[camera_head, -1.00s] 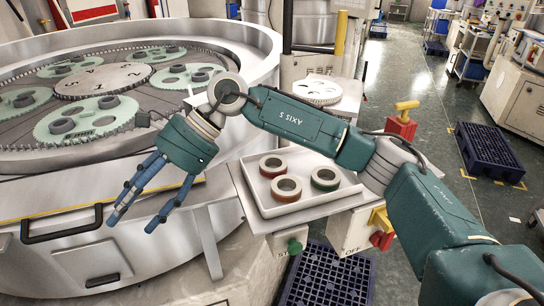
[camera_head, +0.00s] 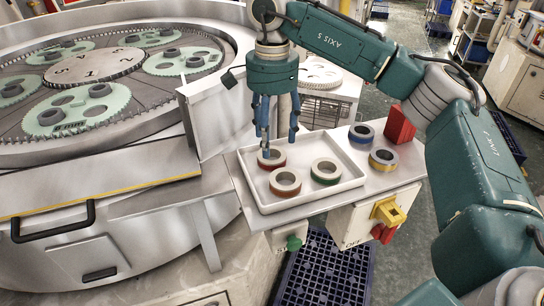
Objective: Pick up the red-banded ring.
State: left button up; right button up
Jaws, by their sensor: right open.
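Two rings in the white tray (camera_head: 345,182) have reddish bands: the far-left ring (camera_head: 271,158) looks red, and the front ring (camera_head: 285,182) looks more brownish red. A green-banded ring (camera_head: 326,171) lies at their right in the tray. My right gripper (camera_head: 279,147) points down, open, over the far-left ring. One blue finger overlaps this ring in the picture and the other shows to its right; I cannot tell whether they touch it. My left gripper is not in view.
A blue-banded ring (camera_head: 361,133) and a yellow-banded ring (camera_head: 383,158) lie on the metal shelf right of the tray. A red block (camera_head: 399,124) stands behind them. The large lapping machine (camera_head: 90,170) fills the left. A dark blue pallet (camera_head: 325,270) lies on the floor below.

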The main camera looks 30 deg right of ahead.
aim_at(271, 150)
notch_tip(271, 150, down, 4)
jog(key=shift+r+p, duration=0.15)
jog(key=shift+p, duration=0.5)
jog(key=shift+w+f, duration=0.1)
jog(key=shift+f, duration=0.3)
jog(key=shift+c, duration=0.6)
jog(key=c, duration=0.9)
jog(key=shift+r, duration=0.1)
